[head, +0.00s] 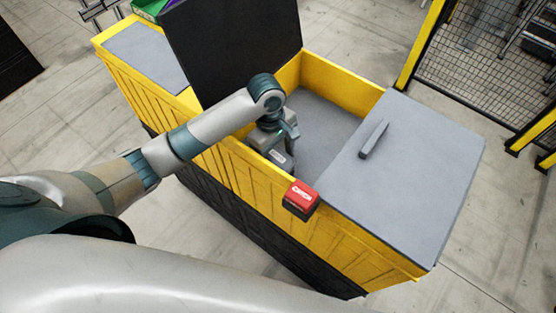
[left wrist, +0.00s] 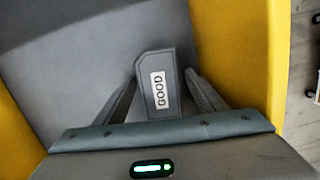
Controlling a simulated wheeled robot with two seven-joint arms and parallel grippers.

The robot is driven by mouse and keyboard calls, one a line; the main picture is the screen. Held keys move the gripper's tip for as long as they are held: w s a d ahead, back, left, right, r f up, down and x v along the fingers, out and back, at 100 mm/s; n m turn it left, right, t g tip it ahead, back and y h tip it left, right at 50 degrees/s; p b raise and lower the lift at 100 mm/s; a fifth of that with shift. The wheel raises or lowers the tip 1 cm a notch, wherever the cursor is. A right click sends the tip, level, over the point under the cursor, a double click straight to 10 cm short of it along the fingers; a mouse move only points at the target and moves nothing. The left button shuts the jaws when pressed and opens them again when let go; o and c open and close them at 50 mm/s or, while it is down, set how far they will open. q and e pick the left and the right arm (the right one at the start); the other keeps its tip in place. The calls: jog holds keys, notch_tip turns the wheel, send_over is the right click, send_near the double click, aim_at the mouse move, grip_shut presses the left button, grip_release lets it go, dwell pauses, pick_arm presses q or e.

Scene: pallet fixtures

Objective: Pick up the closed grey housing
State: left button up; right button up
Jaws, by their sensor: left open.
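The closed grey housing (left wrist: 152,68) lies on the grey floor of the yellow bin, near its wall, with a white GOOD label facing up. It also shows in the head view as a small grey block (head: 277,158), partly hidden by my gripper. My left gripper (left wrist: 161,78) is open, with one finger on each side of the housing. In the head view the left gripper (head: 287,144) reaches down into the bin. I cannot tell whether the fingers touch the housing. My right gripper is not in view.
The yellow bin wall (head: 345,80) surrounds the open compartment. A black panel (head: 235,45) stands upright at its left. A grey top (head: 420,180) with a dark grey bar (head: 374,140) lies at the right. A red labelled box (head: 301,197) sits on the front edge.

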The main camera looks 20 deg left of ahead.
aim_at(278, 157)
pick_arm(q)
jog(key=shift+f, duration=0.2)
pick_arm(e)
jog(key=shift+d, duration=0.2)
pick_arm(q)
jog(key=c, duration=1.3)
jog(key=shift+o, duration=0.2)
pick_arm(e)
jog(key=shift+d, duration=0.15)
pick_arm(q)
jog(key=shift+r, duration=0.15)
notch_tip(278, 157, up, 9)
jog(key=shift+w+f+b, duration=0.1)
jog(key=shift+b, duration=0.75)
jog(key=shift+r, duration=0.5)
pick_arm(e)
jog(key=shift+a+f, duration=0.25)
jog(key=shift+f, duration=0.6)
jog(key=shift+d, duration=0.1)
